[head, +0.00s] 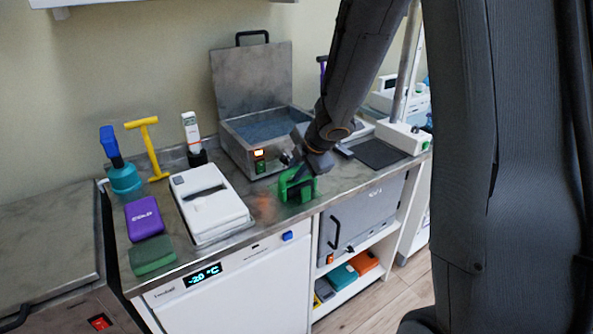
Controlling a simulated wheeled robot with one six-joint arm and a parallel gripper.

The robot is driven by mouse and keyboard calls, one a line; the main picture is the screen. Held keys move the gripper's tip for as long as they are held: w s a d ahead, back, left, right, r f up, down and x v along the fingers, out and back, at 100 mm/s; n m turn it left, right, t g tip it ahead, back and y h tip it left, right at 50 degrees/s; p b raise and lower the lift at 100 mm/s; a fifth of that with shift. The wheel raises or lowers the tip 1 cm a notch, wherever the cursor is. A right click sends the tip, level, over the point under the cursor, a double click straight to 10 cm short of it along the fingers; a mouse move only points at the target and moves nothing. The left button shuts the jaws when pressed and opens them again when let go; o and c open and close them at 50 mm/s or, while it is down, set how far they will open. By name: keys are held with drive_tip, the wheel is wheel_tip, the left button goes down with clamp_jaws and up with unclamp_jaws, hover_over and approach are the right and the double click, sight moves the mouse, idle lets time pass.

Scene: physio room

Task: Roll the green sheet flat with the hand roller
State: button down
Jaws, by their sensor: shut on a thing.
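A bright green piece (297,186), which looks like the green sheet, is on the grey counter near its front edge. Its sides seem raised rather than flat, with a dark gap between them. My gripper (304,168) points down right over it, with the fingertips close to or touching it. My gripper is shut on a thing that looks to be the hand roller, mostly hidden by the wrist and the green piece. I cannot make out the roller's shape.
An open metal water bath (228,137) stands behind my gripper. Left of it are a white device (211,204), a purple cold pack (144,217), a dark green pad (152,256), a yellow T-shaped tool (151,150) and a teal holder (124,178). A dark mat (380,153) lies right.

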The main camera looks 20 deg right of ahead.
drive_tip(key=shift+w+a+p, duration=0.35)
drive_tip(key=shift+w+p, duration=0.5)
drive_tip(key=shift+w, duration=0.25)
drive_tip(key=shift+w+a+p, duration=0.35)
drive_tip(key=shift+w+p, duration=0.5)
drive_tip(key=shift+w, duration=0.25)
drive_tip(key=shift+w+a+p, duration=0.35)
drive_tip(key=shift+w+p, duration=0.5)
drive_tip(key=shift+w, duration=0.25)
drive_tip(key=shift+s+d+b, duration=0.35)
drive_tip(key=shift+s+b, duration=0.25)
drive_tip(key=shift+s, duration=0.5)
drive_tip(key=shift+s+d+b, duration=0.35)
drive_tip(key=shift+s+b, duration=0.3)
drive_tip(key=shift+s, duration=0.4)
drive_tip(key=shift+s+d+b, duration=0.35)
drive_tip(key=shift+s+b, duration=0.25)
drive_tip(key=shift+s, duration=0.5)
drive_tip(key=shift+w, duration=0.1)
